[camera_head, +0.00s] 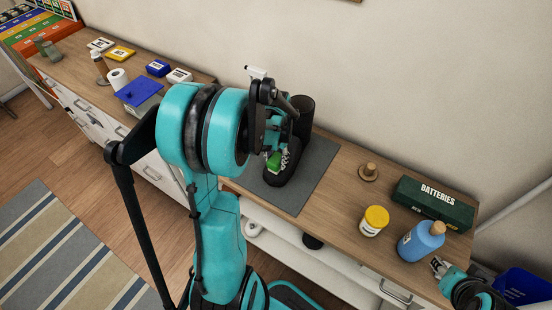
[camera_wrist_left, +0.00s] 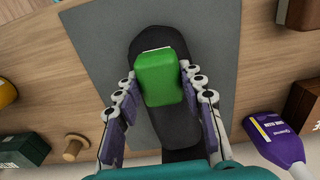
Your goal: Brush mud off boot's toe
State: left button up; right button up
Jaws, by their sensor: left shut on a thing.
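A dark boot (camera_head: 284,172) stands on a grey mat (camera_head: 317,160), its black shaft (camera_head: 303,112) toward the wall. My left gripper (camera_head: 275,145) is shut on a green brush (camera_head: 273,162) over the front of the boot. The left wrist view shows the brush (camera_wrist_left: 160,78) between the fingers and the boot (camera_wrist_left: 148,38) beneath it. Whether the bristles touch the boot is hidden, and I cannot make out mud. My right gripper (camera_head: 439,267) is at the lower right, partly shown, its opening unclear.
On the wooden top right of the mat are a wooden knob (camera_head: 369,171), a yellow-lidded jar (camera_head: 374,220), a blue bottle (camera_head: 420,242) and a green batteries box (camera_head: 432,204). A purple bottle (camera_wrist_left: 274,137) shows in the left wrist view. Small boxes stand far left.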

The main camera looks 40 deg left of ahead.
pick_arm(q)
jog(key=shift+w+f, duration=0.1)
jog(key=shift+w, duration=1.3)
jog(key=shift+s+r, duration=0.2)
jog(key=shift+s, duration=0.8)
jog(key=shift+s+f, duration=0.15)
jog(key=shift+s, duration=0.6)
jog(key=shift+w+f+b, duration=0.1)
jog(key=shift+w+b, duration=0.4)
jog(key=shift+w, duration=0.6)
jog(key=shift+c, duration=1)
jog(key=shift+w, duration=0.75)
jog(key=shift+s, duration=1.85)
jog(key=shift+w+f+b, duration=0.1)
jog(key=shift+w+b, duration=0.2)
jog(key=shift+w, duration=0.75)
grip_shut()
jog(key=shift+w, duration=0.9)
